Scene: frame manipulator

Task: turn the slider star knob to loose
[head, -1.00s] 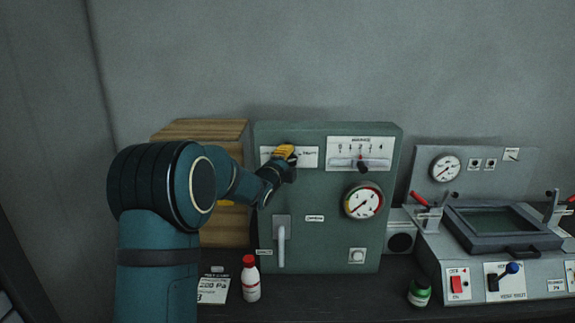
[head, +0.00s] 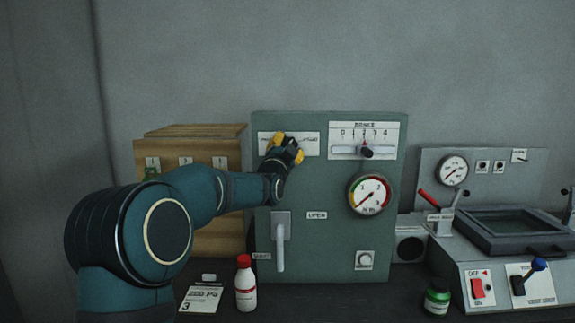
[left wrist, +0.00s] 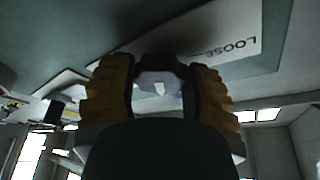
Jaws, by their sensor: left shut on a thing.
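The star knob (left wrist: 158,82) shows in the left wrist view as a dark, lobed piece with a grey face and a small white mark. My left gripper (left wrist: 162,90) has its two yellow-padded fingers shut on it, one on each side. A white label plate (left wrist: 262,45) reading LOOSE lies to the right behind it. In the head view my left gripper (head: 286,147) is at the upper left of the green panel (head: 325,240), in front of the label plate, and hides the knob. My right gripper is not in view.
On the panel are a slider scale (head: 366,135), a round gauge (head: 370,195) and a lever (head: 280,245). A white bottle with red cap (head: 246,285) and a green jar (head: 437,297) stand in front. A wooden cabinet (head: 205,220) is behind my arm.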

